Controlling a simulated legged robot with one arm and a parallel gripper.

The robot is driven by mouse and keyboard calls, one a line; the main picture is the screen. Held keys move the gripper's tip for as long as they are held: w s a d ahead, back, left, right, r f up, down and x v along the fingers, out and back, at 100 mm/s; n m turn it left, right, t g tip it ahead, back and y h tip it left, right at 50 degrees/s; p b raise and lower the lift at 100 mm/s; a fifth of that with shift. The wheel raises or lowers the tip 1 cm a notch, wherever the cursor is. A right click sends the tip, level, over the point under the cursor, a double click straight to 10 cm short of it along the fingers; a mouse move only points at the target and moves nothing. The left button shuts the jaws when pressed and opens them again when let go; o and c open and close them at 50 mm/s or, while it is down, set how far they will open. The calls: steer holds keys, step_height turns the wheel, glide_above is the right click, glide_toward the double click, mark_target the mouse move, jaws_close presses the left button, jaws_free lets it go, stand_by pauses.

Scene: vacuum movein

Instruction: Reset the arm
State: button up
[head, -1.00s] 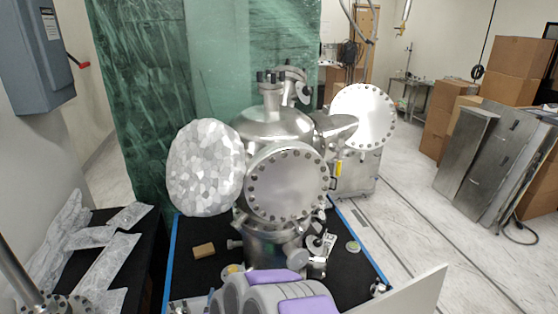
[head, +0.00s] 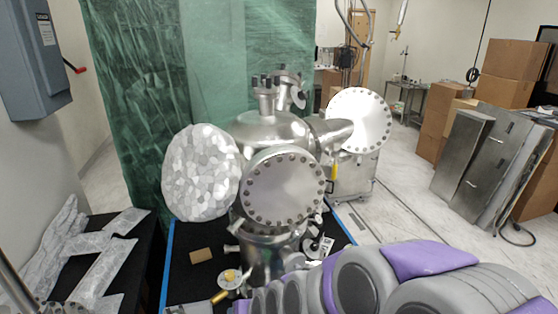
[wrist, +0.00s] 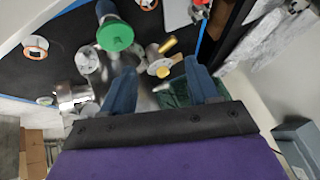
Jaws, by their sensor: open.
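My gripper (wrist: 163,88) shows in the wrist view with two blue fingers spread apart. It is open, with nothing held between the fingers. Beyond the fingers are a small valve fitting with yellow parts (wrist: 160,62) and a green-capped part (wrist: 115,34) over a black surface. In the head view my grey and purple arm crosses the lower right, in front of the steel vacuum chamber (head: 275,130). The gripper's fingers do not show in the head view.
The chamber has a round bolted flange (head: 284,187) in front, a foil-like disc (head: 201,172) at left and another flange (head: 358,119) at right. A tan block (head: 201,256) lies on the black mat. Cardboard boxes (head: 511,73) and steel panels (head: 478,160) stand at right.

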steer(key=s+d+r+m+g+h, duration=0.1)
steer(key=s+d+r+g+h, duration=0.1)
steer(key=s+d, duration=0.8)
steer(key=s+d+r+m+g+h, duration=0.1)
steer(key=s+d+r+g, duration=0.3)
steer(key=s+d, duration=0.7)
steer(key=s+g+h, duration=0.1)
steer(key=s, duration=0.3)
steer(key=shift+s+d+r+h, duration=0.25)
steer(key=shift+s+r+h, duration=0.1)
steer(key=shift+s+h, duration=0.05)
